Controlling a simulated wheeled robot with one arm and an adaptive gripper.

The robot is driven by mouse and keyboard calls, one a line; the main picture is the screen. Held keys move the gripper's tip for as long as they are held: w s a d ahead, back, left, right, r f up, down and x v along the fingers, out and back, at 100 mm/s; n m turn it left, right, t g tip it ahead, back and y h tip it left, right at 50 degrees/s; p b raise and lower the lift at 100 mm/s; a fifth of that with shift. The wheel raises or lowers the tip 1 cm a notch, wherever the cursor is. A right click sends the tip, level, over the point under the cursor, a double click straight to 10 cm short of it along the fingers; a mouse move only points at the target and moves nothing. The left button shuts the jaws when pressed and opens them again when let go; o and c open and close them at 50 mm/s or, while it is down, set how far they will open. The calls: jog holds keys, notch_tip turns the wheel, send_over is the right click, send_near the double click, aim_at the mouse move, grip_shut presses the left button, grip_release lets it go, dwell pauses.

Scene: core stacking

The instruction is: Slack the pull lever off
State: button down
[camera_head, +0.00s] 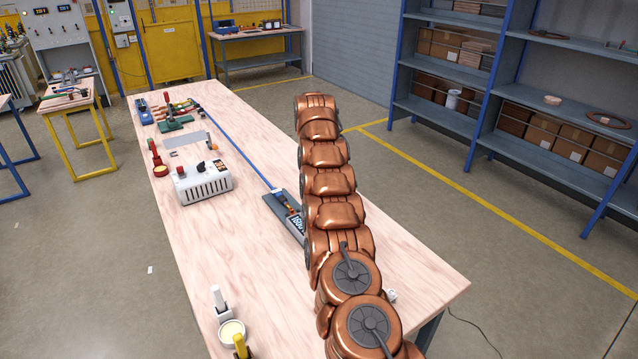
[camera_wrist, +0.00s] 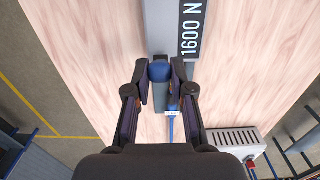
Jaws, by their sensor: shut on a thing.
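The pull lever (camera_wrist: 160,74), with a blue end and a grey shaft, shows in the wrist view between the fingers of my gripper (camera_wrist: 160,70). My gripper is shut on it. The lever is beside the end of a grey tensioning device (camera_wrist: 160,22) with a 1600 N label (camera_wrist: 191,28). A blue strap (camera_wrist: 171,130) runs from there. In the head view the device (camera_head: 275,203) lies on the bench, partly behind my copper arm, and the strap (camera_head: 235,144) stretches to the far end. My gripper and the lever are hidden behind the arm there.
A white vented box (camera_head: 203,183) stands on the wooden bench (camera_head: 240,270), left of the strap. A green-based clamp tool (camera_head: 176,122) is at the far end. A cream-topped pot (camera_head: 232,332) is near the front. Shelving (camera_head: 540,110) stands right, across clear floor.

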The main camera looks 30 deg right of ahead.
jog(key=shift+w+p, duration=0.15)
jog(key=shift+p, duration=0.3)
dwell(0.4)
jog(key=c, duration=1)
grip_release()
jog(key=shift+b, duration=0.55)
